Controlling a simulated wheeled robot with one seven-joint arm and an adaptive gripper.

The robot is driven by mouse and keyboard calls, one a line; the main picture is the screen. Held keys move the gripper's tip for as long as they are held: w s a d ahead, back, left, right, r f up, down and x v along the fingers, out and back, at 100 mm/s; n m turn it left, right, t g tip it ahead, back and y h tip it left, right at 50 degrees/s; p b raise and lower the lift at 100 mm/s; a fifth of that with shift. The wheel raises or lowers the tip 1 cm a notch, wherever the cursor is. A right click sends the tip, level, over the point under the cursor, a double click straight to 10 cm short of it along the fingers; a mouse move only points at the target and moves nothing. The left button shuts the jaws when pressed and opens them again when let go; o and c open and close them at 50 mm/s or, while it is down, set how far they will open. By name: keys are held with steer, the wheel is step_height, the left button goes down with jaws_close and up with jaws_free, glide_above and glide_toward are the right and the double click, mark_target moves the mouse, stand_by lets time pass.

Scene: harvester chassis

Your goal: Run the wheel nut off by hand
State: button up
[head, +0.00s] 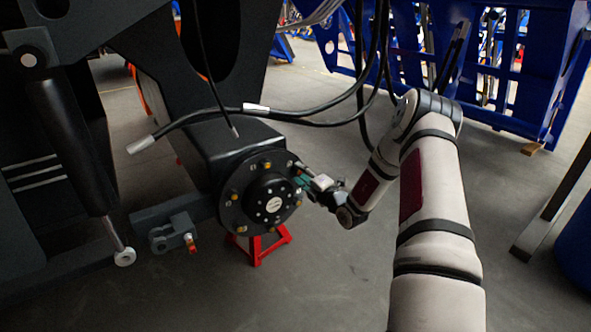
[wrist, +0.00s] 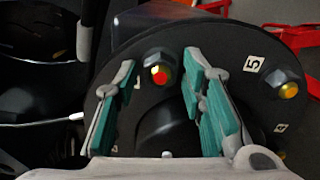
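The black wheel hub (head: 262,221) faces right in the head view, with several brass-coloured wheel nuts around its flange. My gripper (head: 300,174) is at the hub's upper right edge. In the wrist view my gripper (wrist: 158,75) has its two teal-padded fingers apart. One wheel nut with a red and yellow centre (wrist: 159,73) shows between the fingertips, with a visible gap on each side. Another nut (wrist: 288,90) sits to the right, beside a label reading 5 (wrist: 254,65). The depth between fingertips and nut is hard to tell.
A red stand (head: 262,244) is under the hub. A grey bracket (head: 172,226) projects at lower left. A blue frame (head: 500,75) stands behind on the right.

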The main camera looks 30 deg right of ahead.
jaws_close()
steer(key=shift+s, duration=0.1)
